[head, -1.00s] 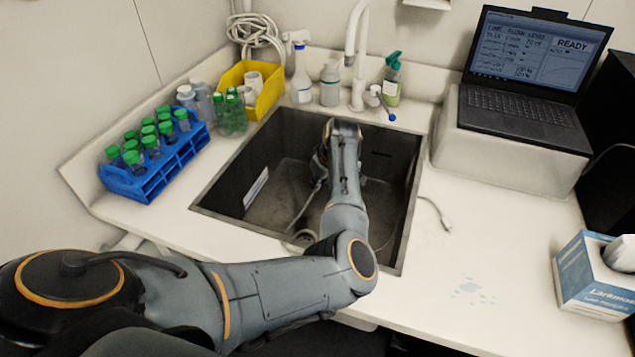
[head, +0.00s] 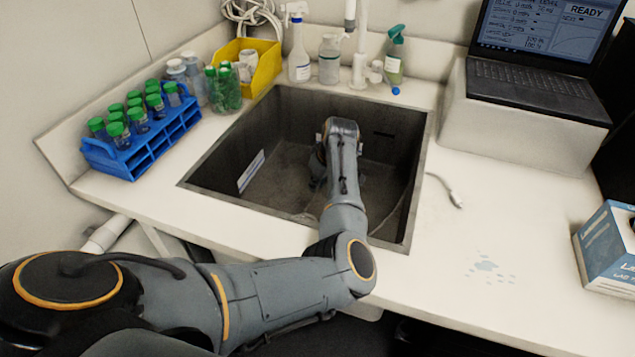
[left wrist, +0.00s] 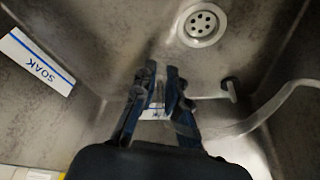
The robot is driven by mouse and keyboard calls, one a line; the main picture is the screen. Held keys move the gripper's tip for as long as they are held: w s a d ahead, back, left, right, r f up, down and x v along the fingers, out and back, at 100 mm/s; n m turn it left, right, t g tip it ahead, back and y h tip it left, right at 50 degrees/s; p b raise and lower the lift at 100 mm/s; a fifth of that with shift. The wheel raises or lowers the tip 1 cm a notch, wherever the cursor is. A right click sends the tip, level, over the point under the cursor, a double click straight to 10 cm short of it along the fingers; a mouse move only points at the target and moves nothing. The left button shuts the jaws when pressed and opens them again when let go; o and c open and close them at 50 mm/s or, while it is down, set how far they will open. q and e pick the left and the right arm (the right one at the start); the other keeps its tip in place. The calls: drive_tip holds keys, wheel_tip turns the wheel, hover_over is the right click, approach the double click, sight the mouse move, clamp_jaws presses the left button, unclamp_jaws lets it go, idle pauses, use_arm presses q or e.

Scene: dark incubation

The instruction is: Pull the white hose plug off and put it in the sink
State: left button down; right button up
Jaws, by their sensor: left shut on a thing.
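The sink (head: 280,185) is a dark metal basin set in the white counter. My left forearm reaches down into it in the head view, and its fingertips are hidden there. In the left wrist view my left gripper (left wrist: 163,80) has its fingers close together on a small pale thing, apparently the white hose plug (left wrist: 159,92), mostly covered by the fingers. A clear hose (left wrist: 275,103) curves from the right toward the gripper. The round drain (left wrist: 201,24) lies beyond the fingertips on the basin floor. My right gripper is not in view.
A label reading SOAK (left wrist: 38,61) is on the sink wall. A blue rack (head: 143,148) of green-capped tubes, a yellow bin (head: 262,72) and bottles (head: 299,62) stand around the basin. A laptop (head: 540,85) and tissue box (head: 608,243) are at right. A white cable end (head: 450,192) lies on the counter.

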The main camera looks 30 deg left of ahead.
use_arm(q)
drive_tip(key=shift+p, duration=0.45)
drive_tip(key=c, duration=1.3)
unclamp_jaws()
wheel_tip(320, 180, up, 7)
drive_tip(key=p, duration=0.7)
drive_tip(key=shift+r+p, duration=0.1)
drive_tip(key=shift+p, duration=0.2)
